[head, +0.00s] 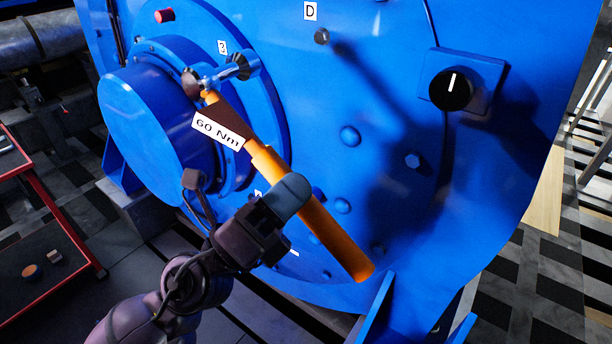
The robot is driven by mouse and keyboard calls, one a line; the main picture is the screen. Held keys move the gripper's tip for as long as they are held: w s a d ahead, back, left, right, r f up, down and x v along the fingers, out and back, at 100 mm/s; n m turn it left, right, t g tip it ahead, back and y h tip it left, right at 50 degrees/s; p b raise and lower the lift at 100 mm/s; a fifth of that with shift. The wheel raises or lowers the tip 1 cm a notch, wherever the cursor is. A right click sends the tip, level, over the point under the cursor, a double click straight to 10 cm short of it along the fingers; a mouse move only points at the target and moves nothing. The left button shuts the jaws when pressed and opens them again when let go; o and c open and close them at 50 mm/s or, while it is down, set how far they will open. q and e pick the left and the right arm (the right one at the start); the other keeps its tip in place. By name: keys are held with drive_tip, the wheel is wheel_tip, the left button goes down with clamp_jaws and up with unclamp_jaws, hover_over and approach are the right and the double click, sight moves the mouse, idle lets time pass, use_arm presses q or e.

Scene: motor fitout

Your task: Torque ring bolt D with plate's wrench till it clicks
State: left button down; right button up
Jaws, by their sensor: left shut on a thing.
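The torque wrench (318,228) has an orange handle and a dark neck with a "60 Nm" label. It slants from upper left to lower right across the blue motor plate. My left gripper (285,198) is shut on the handle near its middle. The wrench's metal head (205,82) lies over the round hub near the label "3" (222,47); I cannot tell whether it touches a bolt there. The label "D" (310,11) is at the top, with a dark bolt (321,36) just below it, well apart from the wrench head. My right gripper is not in view.
A black knob (451,89) on a blue box juts from the plate at right. A red button (165,15) is at upper left. Several bolt heads (350,136) dot the plate. A red-edged cart (50,262) with small parts stands at lower left.

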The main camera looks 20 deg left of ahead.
use_arm(q)
drive_tip(key=s+a+p, duration=0.2)
drive_tip(key=s, duration=0.4)
drive_tip(key=s+a+p, duration=0.2)
drive_tip(key=s+p, duration=0.1)
drive_tip(key=s, duration=0.4)
drive_tip(key=shift+a+p, duration=0.3)
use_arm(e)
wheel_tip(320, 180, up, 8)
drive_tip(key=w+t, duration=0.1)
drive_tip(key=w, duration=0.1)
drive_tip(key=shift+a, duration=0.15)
use_arm(q)
drive_tip(key=shift+w, duration=0.1)
